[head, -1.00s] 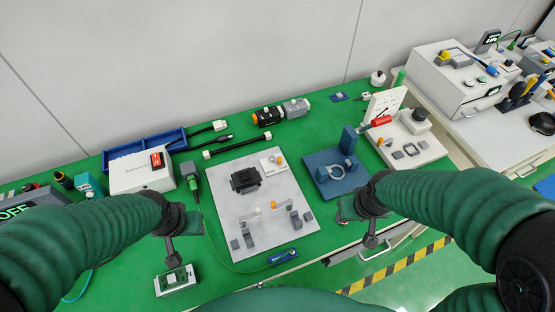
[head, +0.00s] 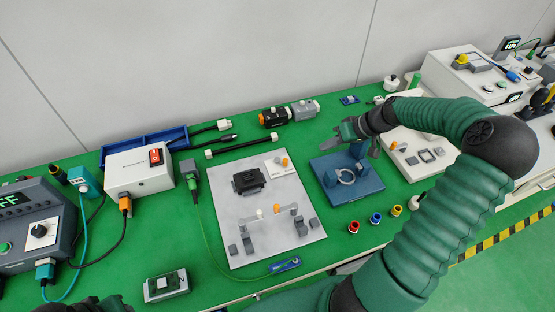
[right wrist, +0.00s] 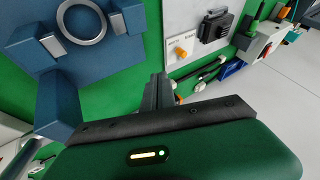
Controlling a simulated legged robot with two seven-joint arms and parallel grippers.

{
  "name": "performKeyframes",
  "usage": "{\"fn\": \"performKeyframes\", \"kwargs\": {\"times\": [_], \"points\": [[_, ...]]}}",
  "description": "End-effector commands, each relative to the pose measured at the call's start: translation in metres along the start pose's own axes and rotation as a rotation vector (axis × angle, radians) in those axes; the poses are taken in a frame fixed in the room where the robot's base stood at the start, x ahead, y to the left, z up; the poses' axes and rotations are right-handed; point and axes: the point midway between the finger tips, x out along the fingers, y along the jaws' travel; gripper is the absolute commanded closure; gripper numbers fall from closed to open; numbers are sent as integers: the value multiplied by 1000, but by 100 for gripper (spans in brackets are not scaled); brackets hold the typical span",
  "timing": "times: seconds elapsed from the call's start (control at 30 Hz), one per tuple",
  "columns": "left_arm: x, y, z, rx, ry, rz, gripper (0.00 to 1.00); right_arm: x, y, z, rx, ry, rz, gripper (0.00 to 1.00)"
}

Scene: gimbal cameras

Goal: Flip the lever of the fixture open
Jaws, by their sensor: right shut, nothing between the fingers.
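The blue fixture (head: 371,186) lies right of centre on the green bench. It carries a pale ring (head: 345,176) and an upright blue block. In the right wrist view the ring (right wrist: 82,21) and the upright block (right wrist: 58,104) stand left of the fingers. I cannot tell which part is the lever. My right gripper (head: 346,131) is shut and empty, near the blue fixture's back edge, partly covering its upright block.
A white box with a red switch (head: 156,157) and a blue tray (head: 172,139) stand at the left. Several coloured round parts, one of them blue (head: 376,218), lie in front of the blue fixture. My right arm partly hides a white board (head: 425,168) at the right.

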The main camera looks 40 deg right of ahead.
Motion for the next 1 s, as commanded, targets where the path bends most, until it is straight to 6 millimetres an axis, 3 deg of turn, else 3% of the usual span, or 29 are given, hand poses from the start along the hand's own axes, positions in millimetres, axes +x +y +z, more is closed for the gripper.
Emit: {"fn": "performKeyframes", "kwargs": {"times": [0.37, 0.83, 1.0], "points": [[1, 0, 0, 0, 0, 0, 62, 8, 0, 0, 0, -3, -1, 100], [8, 0, 2, 0, 0, 0, 62, 104, 0, 2, -1, -5, -3, 100], [5, 0, 1, 0, 0, 0, 62, 113, -26, 1, -1, -4, 1, 100]]}}
